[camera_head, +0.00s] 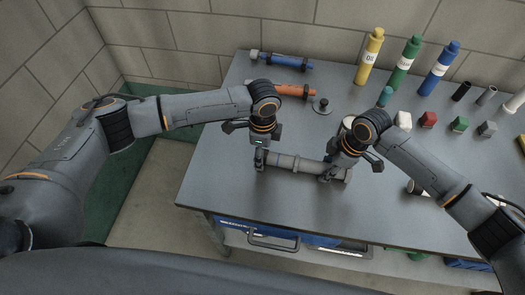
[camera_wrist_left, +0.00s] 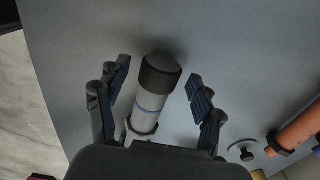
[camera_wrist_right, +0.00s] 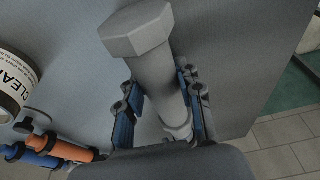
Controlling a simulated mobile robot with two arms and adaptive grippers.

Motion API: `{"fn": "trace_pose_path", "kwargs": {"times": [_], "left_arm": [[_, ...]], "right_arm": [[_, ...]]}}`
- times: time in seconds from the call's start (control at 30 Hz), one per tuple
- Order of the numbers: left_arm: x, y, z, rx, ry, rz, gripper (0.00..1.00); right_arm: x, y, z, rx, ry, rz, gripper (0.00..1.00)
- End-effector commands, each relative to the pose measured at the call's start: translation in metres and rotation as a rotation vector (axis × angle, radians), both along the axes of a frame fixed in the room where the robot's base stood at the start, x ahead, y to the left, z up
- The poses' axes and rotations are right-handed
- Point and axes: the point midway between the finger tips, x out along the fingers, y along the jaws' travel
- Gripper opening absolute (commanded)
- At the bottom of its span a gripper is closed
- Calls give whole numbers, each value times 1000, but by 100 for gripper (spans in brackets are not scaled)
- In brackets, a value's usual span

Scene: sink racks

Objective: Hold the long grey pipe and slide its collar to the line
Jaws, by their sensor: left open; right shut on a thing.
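The long grey pipe (camera_head: 310,164) lies left to right near the front of the table. My right gripper (camera_head: 330,172) is shut on it near its right end; the right wrist view shows the hexagonal head (camera_wrist_right: 138,32) beyond the fingers (camera_wrist_right: 160,100). My left gripper (camera_head: 260,162) is open, its fingers on either side of the pipe's left end, apart from it. In the left wrist view, that end has a black cap (camera_wrist_left: 160,75), a blue line (camera_wrist_left: 150,110) and a light ring, apparently the collar (camera_wrist_left: 142,130), lower down, partly hidden by my gripper body.
A blue pipe (camera_head: 282,61) and an orange pipe (camera_head: 290,90) lie behind my left gripper, near a small grey disc with a knob (camera_head: 321,106). Yellow (camera_head: 370,58), green (camera_head: 406,65) and blue (camera_head: 440,68) cylinders stand at the back. The table's front-left surface (camera_head: 215,180) is clear.

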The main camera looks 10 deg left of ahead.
Motion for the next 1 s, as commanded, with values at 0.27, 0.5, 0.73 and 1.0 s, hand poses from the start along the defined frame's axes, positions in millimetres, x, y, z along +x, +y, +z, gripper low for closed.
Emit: {"fn": "trace_pose_path", "kwargs": {"times": [0.27, 0.5, 0.73, 1.0], "left_arm": [[0, 0, -17, 0, 0, -1, 67], [0, 0, -17, -1, -1, -1, 67], [0, 0, -17, -1, 0, 0, 28], [0, -1, -17, -1, 0, 0, 16]], "right_arm": [[0, 0, 0, 0, 1, 0, 8], [0, 0, -1, 0, 1, 0, 8], [-1, 0, -1, 0, 1, 0, 8], [-1, 0, -1, 0, 1, 1, 8]]}}
